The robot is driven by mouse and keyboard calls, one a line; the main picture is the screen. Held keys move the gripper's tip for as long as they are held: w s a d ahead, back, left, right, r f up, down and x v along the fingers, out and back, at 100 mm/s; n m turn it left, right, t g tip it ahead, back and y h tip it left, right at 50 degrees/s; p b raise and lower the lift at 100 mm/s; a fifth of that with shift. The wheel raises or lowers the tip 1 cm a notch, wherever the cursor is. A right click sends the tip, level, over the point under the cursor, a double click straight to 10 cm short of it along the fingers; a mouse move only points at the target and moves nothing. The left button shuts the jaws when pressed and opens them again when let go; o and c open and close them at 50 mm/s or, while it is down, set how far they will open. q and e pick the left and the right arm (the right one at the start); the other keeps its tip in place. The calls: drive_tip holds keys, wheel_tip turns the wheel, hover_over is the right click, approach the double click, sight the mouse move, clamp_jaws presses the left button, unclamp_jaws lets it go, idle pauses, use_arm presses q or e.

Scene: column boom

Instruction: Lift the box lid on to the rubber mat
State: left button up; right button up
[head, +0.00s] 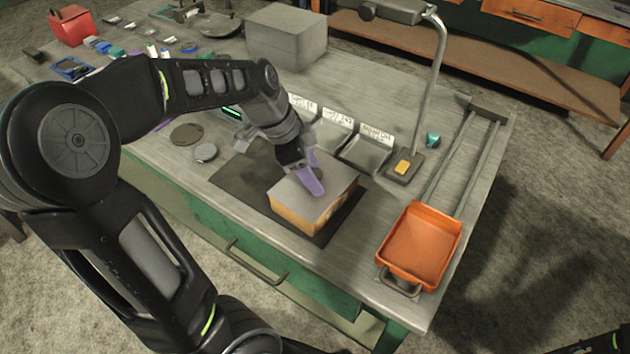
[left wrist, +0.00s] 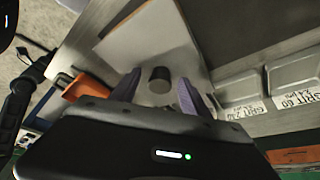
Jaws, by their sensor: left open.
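A box (head: 296,214) with tan sides stands on a dark rubber mat (head: 238,178) near the table's front edge. Its flat grey lid (head: 338,187) lies on top. The lid (left wrist: 150,42) also shows pale in the left wrist view, with a dark round knob (left wrist: 160,76) on it. My left gripper (head: 316,176) is open just over the lid, its purple fingers on either side of the knob. In the head view the fingers partly hide the knob. I cannot tell whether they touch it. My right gripper is not in view.
An orange tray (head: 420,245) sits at the right front, below two rails. Labelled grey bins (head: 365,153) and a lamp base (head: 403,168) stand behind the box. A grey block (head: 286,38) and small items stand farther back. The mat's left part is bare.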

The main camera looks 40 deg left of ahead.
use_arm(q)
drive_tip(key=shift+c, duration=0.4)
clamp_jaws()
idle(0.5)
